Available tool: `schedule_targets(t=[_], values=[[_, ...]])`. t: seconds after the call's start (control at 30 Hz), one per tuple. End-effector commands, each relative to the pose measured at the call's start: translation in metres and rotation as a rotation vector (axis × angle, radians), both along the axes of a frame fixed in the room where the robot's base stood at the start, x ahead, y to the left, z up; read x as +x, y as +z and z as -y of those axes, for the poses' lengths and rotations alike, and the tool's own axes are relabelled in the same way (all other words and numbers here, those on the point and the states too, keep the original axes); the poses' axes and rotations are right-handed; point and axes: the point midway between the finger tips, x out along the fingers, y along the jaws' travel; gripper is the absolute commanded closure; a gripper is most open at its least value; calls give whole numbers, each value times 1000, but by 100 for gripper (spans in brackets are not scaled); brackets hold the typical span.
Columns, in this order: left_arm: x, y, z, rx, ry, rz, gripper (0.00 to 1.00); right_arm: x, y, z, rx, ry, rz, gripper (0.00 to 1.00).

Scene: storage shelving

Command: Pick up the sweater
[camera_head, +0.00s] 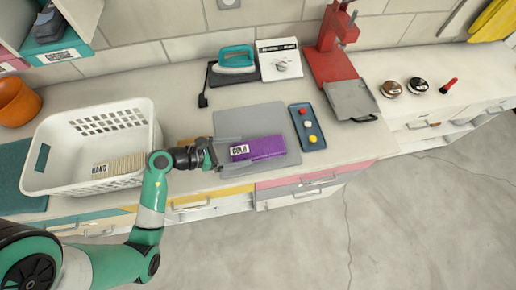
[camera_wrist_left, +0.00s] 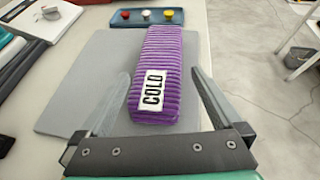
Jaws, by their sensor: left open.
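The sweater (camera_head: 258,149) is a folded purple ribbed bundle with a white COLD label, lying on a grey mat (camera_head: 240,120) on the counter. It also shows in the left wrist view (camera_wrist_left: 165,60), label end nearest me. My left gripper (camera_head: 217,153) is at the sweater's left end in the head view. In the left wrist view the gripper (camera_wrist_left: 158,90) is open, with one finger on each side of the label end. The fingers look apart from the sweater; I cannot tell their exact height. My right gripper does not show.
A blue tray (camera_head: 307,140) with three coloured knobs lies just right of the mat. An iron (camera_head: 236,60) and a red press (camera_head: 328,60) stand behind.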

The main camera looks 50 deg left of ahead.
Motion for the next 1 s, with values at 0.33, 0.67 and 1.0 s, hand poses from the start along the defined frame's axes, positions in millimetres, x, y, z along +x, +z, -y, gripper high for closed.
schedule_targets(t=[0.33, 0.67, 1.0], values=[[34, -18, 11, 0, -4, 1, 0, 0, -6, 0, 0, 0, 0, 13], [51, -25, 15, 1, 0, 1, 0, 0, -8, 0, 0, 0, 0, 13], [50, -25, 15, 0, 1, 1, 52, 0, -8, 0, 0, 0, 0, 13]])
